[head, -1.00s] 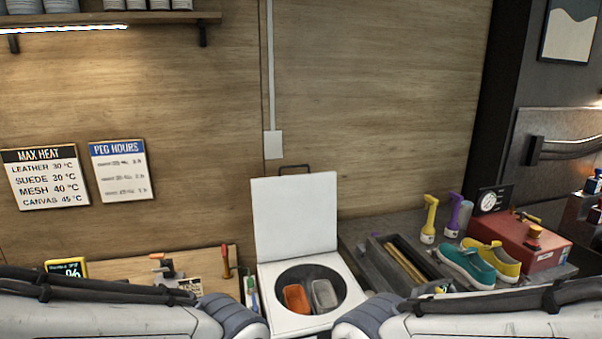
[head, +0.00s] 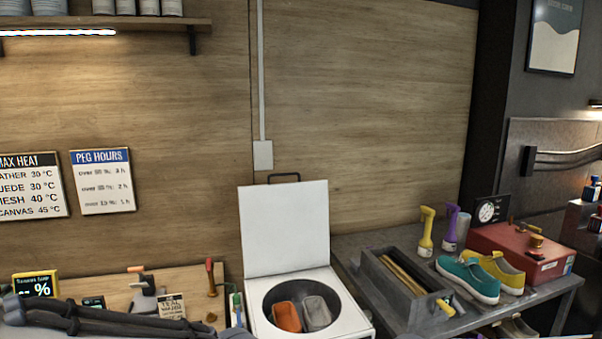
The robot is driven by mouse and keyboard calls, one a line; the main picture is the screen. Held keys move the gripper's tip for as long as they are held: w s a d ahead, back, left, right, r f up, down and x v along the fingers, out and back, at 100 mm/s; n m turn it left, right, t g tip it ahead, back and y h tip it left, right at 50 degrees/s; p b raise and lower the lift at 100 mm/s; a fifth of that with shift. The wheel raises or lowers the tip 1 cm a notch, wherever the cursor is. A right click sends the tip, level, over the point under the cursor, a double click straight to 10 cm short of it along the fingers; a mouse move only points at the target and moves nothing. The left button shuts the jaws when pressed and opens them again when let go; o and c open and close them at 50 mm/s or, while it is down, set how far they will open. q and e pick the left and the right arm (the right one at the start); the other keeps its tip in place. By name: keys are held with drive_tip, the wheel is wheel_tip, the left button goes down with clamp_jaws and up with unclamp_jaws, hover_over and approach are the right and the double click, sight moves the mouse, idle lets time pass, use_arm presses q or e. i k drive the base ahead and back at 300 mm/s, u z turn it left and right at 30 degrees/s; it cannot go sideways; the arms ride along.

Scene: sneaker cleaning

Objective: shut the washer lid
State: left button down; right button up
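The white washer (head: 348,319) stands at the bottom centre of the head view, top opening facing up. Its square white lid (head: 284,229) is raised upright at the back, with a dark handle (head: 284,177) along its top edge. Inside the round drum lie an orange item (head: 287,316) and a grey item (head: 317,313). Part of my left arm shows at the bottom left, but its gripper is outside the view. My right gripper is not in view either.
Left of the washer is a wooden bench (head: 200,284) with small tools and a display (head: 36,286). Right is a grey table with a grey bin (head: 398,312), spray bottles (head: 426,232), teal shoe (head: 468,279), yellow shoe (head: 509,273) and red box (head: 540,262).

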sight(285, 227)
drive_tip(key=z, duration=0.75)
drive_tip(key=i, duration=1.25)
drive_tip(key=u, duration=0.15)
